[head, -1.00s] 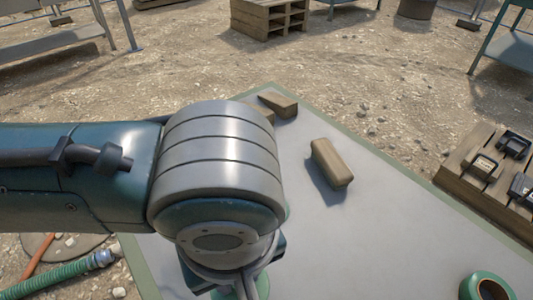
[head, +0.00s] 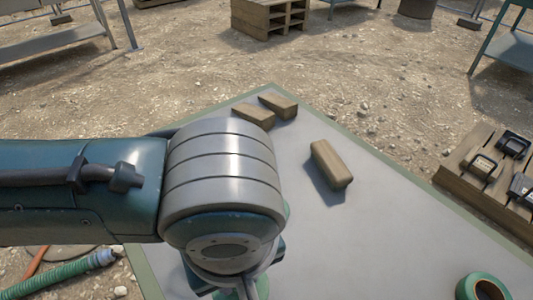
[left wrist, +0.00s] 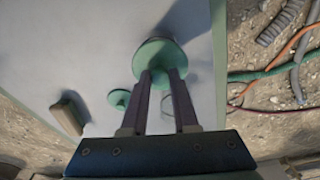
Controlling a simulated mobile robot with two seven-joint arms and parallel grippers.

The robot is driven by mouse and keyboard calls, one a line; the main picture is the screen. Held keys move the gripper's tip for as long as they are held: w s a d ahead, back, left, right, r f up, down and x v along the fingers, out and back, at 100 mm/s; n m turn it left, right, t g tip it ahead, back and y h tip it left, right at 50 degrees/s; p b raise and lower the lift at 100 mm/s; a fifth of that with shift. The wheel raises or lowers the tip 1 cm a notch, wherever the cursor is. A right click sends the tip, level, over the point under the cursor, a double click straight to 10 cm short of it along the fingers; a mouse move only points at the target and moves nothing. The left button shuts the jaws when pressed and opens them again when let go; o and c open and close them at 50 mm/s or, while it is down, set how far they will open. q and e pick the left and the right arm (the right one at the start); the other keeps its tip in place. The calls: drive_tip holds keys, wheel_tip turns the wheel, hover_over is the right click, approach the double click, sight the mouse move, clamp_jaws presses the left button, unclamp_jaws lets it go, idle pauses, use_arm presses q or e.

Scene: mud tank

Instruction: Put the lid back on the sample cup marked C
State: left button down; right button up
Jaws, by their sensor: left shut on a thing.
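My left gripper (left wrist: 162,76) points down at the table in the left wrist view, its two dark fingers shut on a green round piece (left wrist: 160,54) that looks like a lid. A smaller green disc with a thin stem (left wrist: 120,98) shows just left of the fingers, farther away; I cannot tell whether it is a lid or cup. No letter C is readable. In the head view my left wrist covers most of the gripper, and only a bit of green (head: 246,289) shows below it. My right gripper is not in view.
The grey table (head: 350,240) has a green border. Three wooden blocks (head: 331,164) (head: 254,116) (head: 278,104) lie toward its far corner. A green ring (head: 482,287) is at the lower right. A wooden crate with dark devices (head: 482,163) stands right. Hoses (head: 75,271) lie on the ground.

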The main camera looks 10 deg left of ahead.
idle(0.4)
use_arm(q)
drive_tip(key=c, duration=0.6)
unclamp_jaws()
drive_tip(key=shift+o, duration=0.4)
drive_tip(key=o, duration=0.4)
wheel_tip(320, 180, up, 7)
drive_tip(key=p, duration=0.9)
clamp_jaws()
idle(0.3)
